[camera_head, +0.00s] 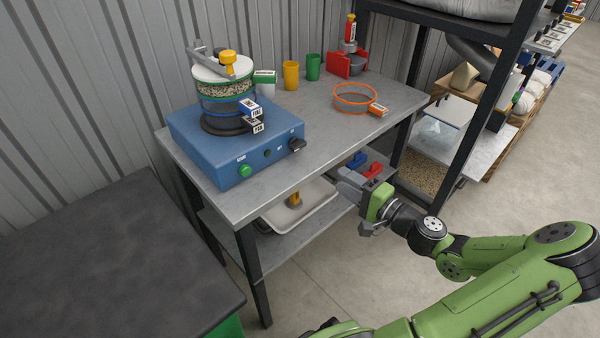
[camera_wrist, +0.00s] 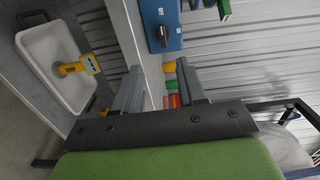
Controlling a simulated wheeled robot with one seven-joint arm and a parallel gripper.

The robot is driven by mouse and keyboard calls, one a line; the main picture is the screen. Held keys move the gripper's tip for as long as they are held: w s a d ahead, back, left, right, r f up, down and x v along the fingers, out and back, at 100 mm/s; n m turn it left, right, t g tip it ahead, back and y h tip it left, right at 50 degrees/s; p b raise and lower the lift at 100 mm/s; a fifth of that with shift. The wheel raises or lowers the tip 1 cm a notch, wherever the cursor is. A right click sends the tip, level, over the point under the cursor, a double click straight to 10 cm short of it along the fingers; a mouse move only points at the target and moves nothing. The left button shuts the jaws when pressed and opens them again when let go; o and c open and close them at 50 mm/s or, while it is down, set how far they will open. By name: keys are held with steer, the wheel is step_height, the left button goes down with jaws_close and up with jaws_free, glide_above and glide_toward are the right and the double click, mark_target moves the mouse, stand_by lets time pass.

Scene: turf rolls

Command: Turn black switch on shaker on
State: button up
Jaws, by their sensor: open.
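The shaker (camera_head: 195,145) is a blue box on the grey bench, with a stack of round sieves on top. Its black switch (camera_head: 297,144) is at the right end of the front face, beside a small dark knob and a green button (camera_head: 245,170). In the wrist view the black switch (camera_wrist: 163,36) shows on the blue face (camera_wrist: 172,12) at the top. My gripper (camera_head: 344,184) is in front of the bench, right of and below the switch, apart from it. Its two grey fingers (camera_wrist: 158,78) are open and empty. I cannot tell the switch's setting.
The bench (camera_head: 330,135) holds yellow and green cups (camera_head: 291,75), an orange sieve ring (camera_head: 355,98) and a red holder. A white tray (camera_head: 318,205) lies on the lower shelf. A dark table (camera_head: 110,250) stands at left. A black rack post (camera_head: 460,120) stands at right.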

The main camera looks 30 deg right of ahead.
mark_target(301, 147)
steer(key=w+b, duration=0.1)
steer(key=w, duration=0.4)
steer(key=w+a, duration=0.1)
steer(key=w, duration=0.4)
steer(key=w+b, duration=0.1)
steer(key=w, duration=0.4)
steer(key=shift+w+a+b, duration=0.25)
steer(key=shift+w+b, duration=0.05)
jaws_close()
